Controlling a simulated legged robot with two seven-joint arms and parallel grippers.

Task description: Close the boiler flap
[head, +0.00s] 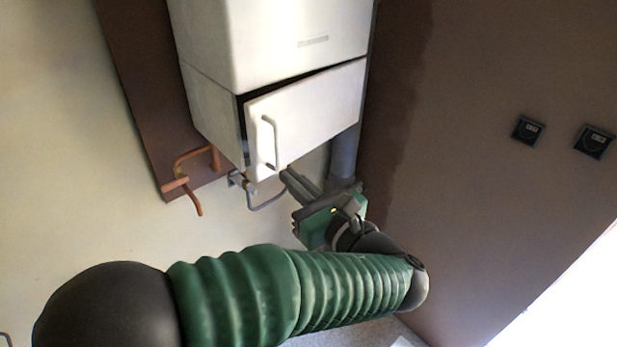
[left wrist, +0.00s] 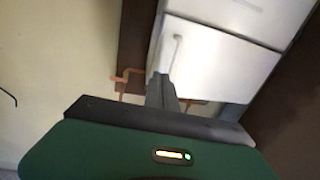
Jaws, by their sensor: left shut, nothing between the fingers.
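The white boiler (head: 270,40) hangs on the wall in the head view. Its flap (head: 310,115) is the lower front panel and stands partly open, with a dark gap along its top and left edges. A vertical bar handle (head: 270,142) is on the flap's left side. My left gripper (head: 287,176) is shut and empty, just below the flap's lower edge near the handle; I cannot tell whether it touches. In the left wrist view the flap (left wrist: 220,65) and handle (left wrist: 176,52) lie beyond the shut fingers (left wrist: 162,85). My right gripper is out of view.
Copper pipes (head: 190,172) and a grey hose (head: 268,200) run below the boiler at the left. A thick grey pipe (head: 345,150) drops behind it at the right. Two dark sockets (head: 527,130) are on the brown wall.

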